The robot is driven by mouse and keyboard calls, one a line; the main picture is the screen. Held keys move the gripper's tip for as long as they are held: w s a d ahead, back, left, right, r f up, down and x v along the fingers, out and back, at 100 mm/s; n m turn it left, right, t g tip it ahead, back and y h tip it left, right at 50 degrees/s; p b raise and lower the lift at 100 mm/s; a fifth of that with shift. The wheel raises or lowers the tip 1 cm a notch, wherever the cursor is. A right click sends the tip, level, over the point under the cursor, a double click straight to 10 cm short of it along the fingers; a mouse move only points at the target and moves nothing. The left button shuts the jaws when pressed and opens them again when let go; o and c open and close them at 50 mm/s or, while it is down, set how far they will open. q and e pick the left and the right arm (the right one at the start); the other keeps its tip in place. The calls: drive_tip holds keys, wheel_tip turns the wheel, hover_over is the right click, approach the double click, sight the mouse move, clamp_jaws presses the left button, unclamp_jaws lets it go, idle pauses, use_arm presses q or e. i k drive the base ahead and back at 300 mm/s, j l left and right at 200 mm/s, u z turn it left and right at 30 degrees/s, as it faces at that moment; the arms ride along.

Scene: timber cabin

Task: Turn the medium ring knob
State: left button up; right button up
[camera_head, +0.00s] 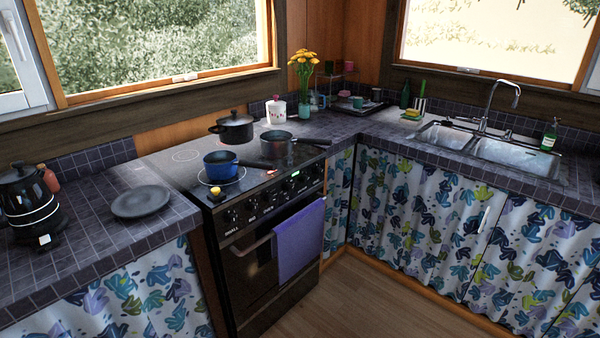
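The black stove (252,270) stands in the counter's left run. The knob labels are too small to read, so I cannot tell which knob is for the medium ring, nor how the knobs are turned. A blue pan (220,166) sits on the front left of the hob, a grey saucepan (277,148) at the front right, and a black lidded pot (235,130) behind. Neither of my grippers is in view.
A purple towel (300,240) hangs over the oven door's right part. A small yellow-topped object (215,191) stands at the hob's front left edge. A black kettle (25,205) and a dark plate (142,202) are on the left counter. The wooden floor (350,300) in front is clear.

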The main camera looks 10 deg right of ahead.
sight(305, 179)
drive_tip(key=i+l+u, duration=0.3)
drive_tip(key=i+l, duration=0.5)
drive_tip(key=i+l+u, duration=0.3)
drive_tip(key=i+l, duration=0.65)
drive_tip(key=l, duration=0.05)
